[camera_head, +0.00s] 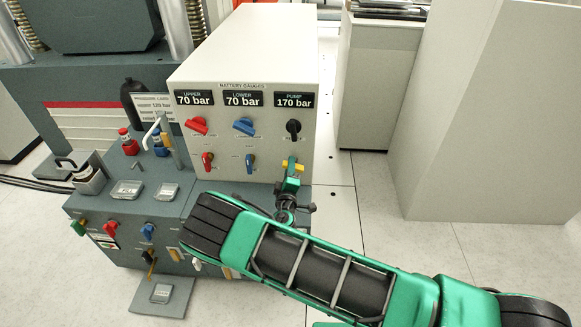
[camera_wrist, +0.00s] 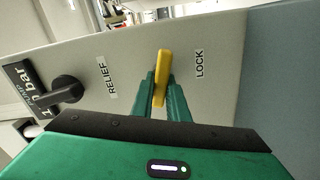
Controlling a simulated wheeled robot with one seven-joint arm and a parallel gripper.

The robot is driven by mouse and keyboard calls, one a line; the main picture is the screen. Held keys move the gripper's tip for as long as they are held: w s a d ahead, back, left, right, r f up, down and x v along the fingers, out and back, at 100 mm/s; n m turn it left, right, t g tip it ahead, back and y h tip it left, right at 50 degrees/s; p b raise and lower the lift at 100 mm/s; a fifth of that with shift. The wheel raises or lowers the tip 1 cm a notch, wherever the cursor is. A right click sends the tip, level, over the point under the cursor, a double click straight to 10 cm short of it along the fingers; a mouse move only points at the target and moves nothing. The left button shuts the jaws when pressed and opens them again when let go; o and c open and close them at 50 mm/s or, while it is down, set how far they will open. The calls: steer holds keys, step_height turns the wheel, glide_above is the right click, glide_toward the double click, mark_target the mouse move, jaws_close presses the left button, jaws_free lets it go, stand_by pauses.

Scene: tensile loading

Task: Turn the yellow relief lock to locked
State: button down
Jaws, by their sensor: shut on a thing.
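The yellow relief lock (camera_head: 294,164) is a small lever on the front of the white panel box, below the black pump knob. In the wrist view the yellow lever (camera_wrist: 162,66) stands between the printed words RELIEF and LOCK. My gripper (camera_wrist: 161,88) has its two green fingers closed around the lever, one on each side. In the head view my gripper (camera_head: 291,178) reaches the lever from below. The lever's base is partly hidden by the fingers.
Red (camera_head: 197,126) and blue (camera_head: 243,126) knobs are to the left. Floor is open right of the box, before a pale cabinet (camera_head: 480,120).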

steer(key=shift+s+a+f+n, duration=0.1)
steer(key=shift+a+f+n, duration=0.1)
steer(key=shift+n, duration=0.65)
steer(key=shift+a+f+n, duration=0.1)
steer(key=shift+a+n, duration=0.05)
steer(key=shift+n, duration=0.7)
steer(key=c, duration=1.8)
jaws_free()
steer(key=shift+c, duration=0.2)
steer(key=shift+o, duration=0.6)
steer(key=shift+d, duration=0.1)
steer(key=s, duration=1)
steer(key=shift+s, duration=0.35)
